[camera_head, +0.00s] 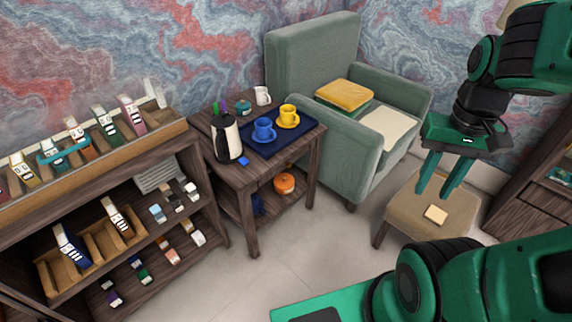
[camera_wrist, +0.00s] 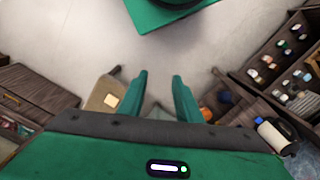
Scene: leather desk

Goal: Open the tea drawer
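A dark wooden cabinet (camera_head: 532,205) stands at the right edge of the head view, partly cut off, with a drawer-like front panel low on it. It also shows at the left of the wrist view (camera_wrist: 30,92), where its front looks shut. I cannot tell from any label whether this is the tea drawer. My green gripper (camera_head: 433,193) hangs with its fingers pointing down, left of the cabinet and apart from it. In the wrist view my gripper (camera_wrist: 158,75) has its fingers spread with nothing between them.
A tan stool (camera_head: 405,212) with a small pale block (camera_head: 436,214) stands below my gripper. A green armchair (camera_head: 315,52), a side table (camera_head: 238,178) with a blue tray (camera_head: 262,152), and a shelf of small boxes (camera_head: 60,205) stand further left. Pale floor (camera_head: 290,255) is clear.

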